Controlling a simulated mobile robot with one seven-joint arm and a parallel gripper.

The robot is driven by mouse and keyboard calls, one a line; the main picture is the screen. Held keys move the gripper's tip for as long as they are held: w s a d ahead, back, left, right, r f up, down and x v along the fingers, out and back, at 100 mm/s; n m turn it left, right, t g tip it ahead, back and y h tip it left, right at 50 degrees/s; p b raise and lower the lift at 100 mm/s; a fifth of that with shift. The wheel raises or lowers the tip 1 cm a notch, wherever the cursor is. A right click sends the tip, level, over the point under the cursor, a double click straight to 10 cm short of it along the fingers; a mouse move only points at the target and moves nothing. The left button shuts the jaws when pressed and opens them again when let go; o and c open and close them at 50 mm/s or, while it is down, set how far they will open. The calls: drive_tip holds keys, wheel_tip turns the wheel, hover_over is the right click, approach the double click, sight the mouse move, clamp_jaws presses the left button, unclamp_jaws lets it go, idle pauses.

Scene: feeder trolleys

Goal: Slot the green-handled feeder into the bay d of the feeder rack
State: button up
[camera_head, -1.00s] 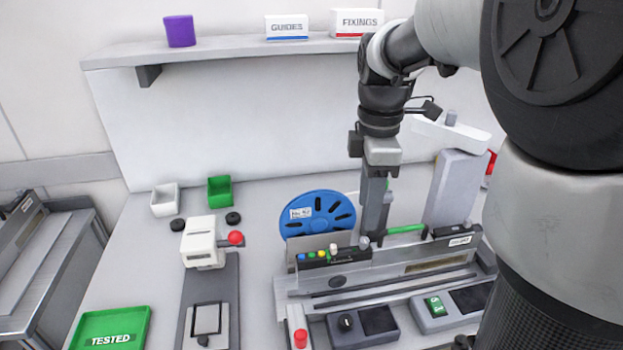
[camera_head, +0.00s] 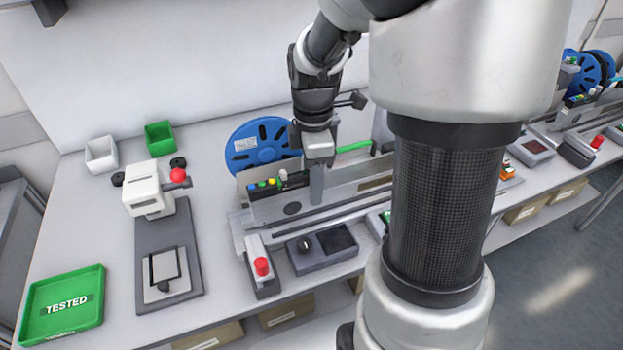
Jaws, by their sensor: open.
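The green-handled feeder stands in a grey bench fixture (camera_head: 290,222) at the middle of the table. Its green handle (camera_head: 354,146) shows to the right of my gripper, and a large blue reel (camera_head: 250,148) stands to the left behind it. My gripper (camera_head: 316,198) points down beside the handle's left end, in front of the feeder's long body. It is open; its finger gap is too small to see, and I cannot tell whether it touches the feeder. My arm hides part of the fixture and feeder. Bay d cannot be made out.
More blue reels (camera_head: 585,72) stand on equipment at the far right, partly behind my arm. A white press (camera_head: 150,190) with a red knob and a green TESTED tray (camera_head: 62,304) are at left. A red-button box (camera_head: 261,267) and a dial box (camera_head: 320,247) sit in front.

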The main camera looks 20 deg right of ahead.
clamp_jaws()
idle(1.4)
drive_tip(key=shift+a, duration=1)
unclamp_jaws()
